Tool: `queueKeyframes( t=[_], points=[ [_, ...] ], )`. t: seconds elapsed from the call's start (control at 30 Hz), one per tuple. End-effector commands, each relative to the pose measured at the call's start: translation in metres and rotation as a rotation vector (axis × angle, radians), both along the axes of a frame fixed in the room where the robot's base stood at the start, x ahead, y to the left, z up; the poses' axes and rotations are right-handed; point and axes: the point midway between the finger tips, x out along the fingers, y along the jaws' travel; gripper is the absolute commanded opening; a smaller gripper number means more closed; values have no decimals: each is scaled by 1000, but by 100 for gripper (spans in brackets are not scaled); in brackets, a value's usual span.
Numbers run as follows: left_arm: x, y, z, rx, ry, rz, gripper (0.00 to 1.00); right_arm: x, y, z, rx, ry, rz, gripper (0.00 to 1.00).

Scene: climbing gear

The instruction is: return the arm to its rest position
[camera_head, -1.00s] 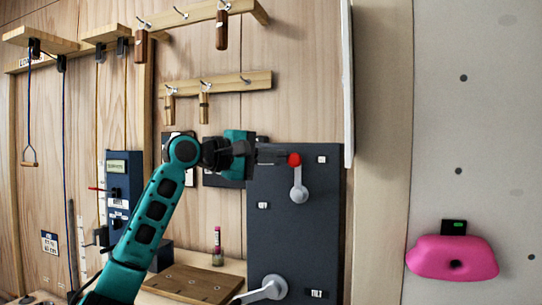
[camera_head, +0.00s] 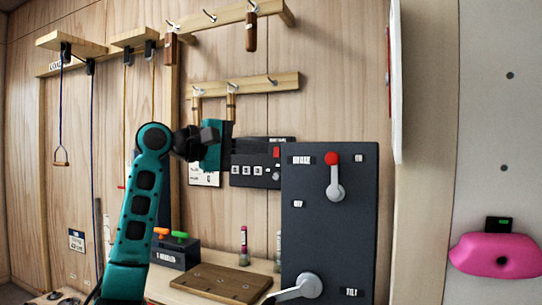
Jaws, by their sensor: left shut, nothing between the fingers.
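My left arm rises from the bottom left, teal with black joints. Its gripper (camera_head: 216,146) is shut and empty, left of the dark upright panel (camera_head: 330,235) and apart from it. The wrist partly hides the wall behind it. On the panel, a grey lever with a red knob (camera_head: 332,158) points up beside the BRAKE label. A second grey lever (camera_head: 307,286) sits low by the TILT label and points left. My right gripper is not in view.
A wooden board (camera_head: 222,283) lies on the bench below. A dark box with orange and green knobs (camera_head: 174,252) stands behind my forearm. Peg rails (camera_head: 250,86) hang above. A pink hold (camera_head: 497,255) is on the right wall.

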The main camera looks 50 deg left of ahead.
Motion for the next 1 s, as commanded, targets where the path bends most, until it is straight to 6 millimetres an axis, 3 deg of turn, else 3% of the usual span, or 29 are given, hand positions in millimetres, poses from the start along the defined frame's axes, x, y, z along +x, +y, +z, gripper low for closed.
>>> queueKeyframes(
  t=[0.77, 0.87, 0.97, 1.0],
  points=[
    [-1, 0, -5, 9, 13, 0, 0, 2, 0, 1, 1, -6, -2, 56],
    [15, -4, -31, 52, 68, 5, 0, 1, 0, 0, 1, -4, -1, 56],
    [42, -13, -84, 146, 174, 6, 0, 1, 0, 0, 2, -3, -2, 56],
    [53, -19, -111, 198, 227, 2, 0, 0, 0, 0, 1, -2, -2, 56]
  ],
)
